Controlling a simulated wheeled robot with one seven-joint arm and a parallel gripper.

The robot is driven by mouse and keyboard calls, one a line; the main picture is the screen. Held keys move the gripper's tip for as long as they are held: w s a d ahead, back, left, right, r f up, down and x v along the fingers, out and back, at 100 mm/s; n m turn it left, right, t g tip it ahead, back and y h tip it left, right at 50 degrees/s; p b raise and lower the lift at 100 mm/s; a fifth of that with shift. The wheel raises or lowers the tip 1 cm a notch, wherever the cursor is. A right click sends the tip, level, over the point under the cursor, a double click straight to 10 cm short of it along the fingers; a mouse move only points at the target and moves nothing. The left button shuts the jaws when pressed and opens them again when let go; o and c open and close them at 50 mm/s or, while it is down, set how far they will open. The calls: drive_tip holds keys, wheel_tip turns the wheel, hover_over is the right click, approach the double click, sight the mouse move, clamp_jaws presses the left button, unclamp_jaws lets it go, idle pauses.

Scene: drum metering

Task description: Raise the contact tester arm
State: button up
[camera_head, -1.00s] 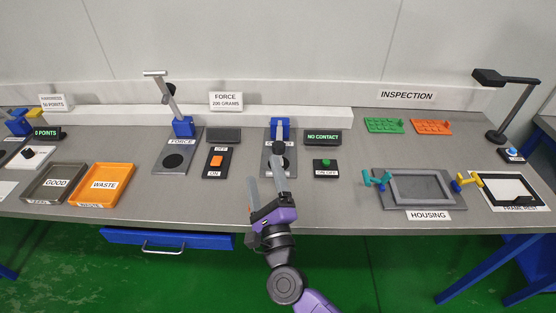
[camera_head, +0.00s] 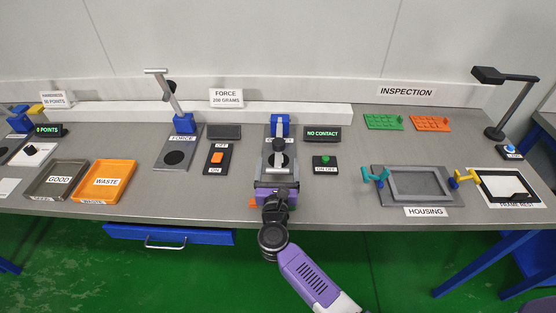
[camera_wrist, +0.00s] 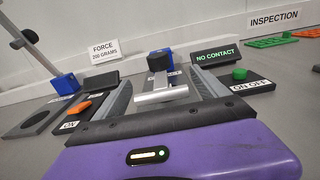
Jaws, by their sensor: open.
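The contact tester has a blue bracket (camera_head: 279,121) on a grey base plate, with a lowered grey arm (camera_wrist: 158,82) reaching towards me. The arm ends in a silver crossbar (camera_wrist: 161,96), clear in the wrist view. My gripper (camera_head: 277,167) is open, its purple body in front of the tester. In the wrist view its two grey fingers (camera_wrist: 162,92) stand on either side of the crossbar; I cannot tell whether they touch it. In the head view my gripper covers part of the tester's plate. The tester's display (camera_head: 322,134) reads NO CONTACT.
A green ON/OFF button (camera_head: 325,160) stands right of the tester. An orange OFF/ON switch (camera_head: 217,157) and the force tester's blue bracket (camera_head: 184,123) stand left. The housing (camera_head: 418,184) lies farther right. The bench front between is clear.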

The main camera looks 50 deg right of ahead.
drive_tip(key=shift+x, duration=0.95)
drive_tip(key=shift+c, duration=0.4)
clamp_jaws()
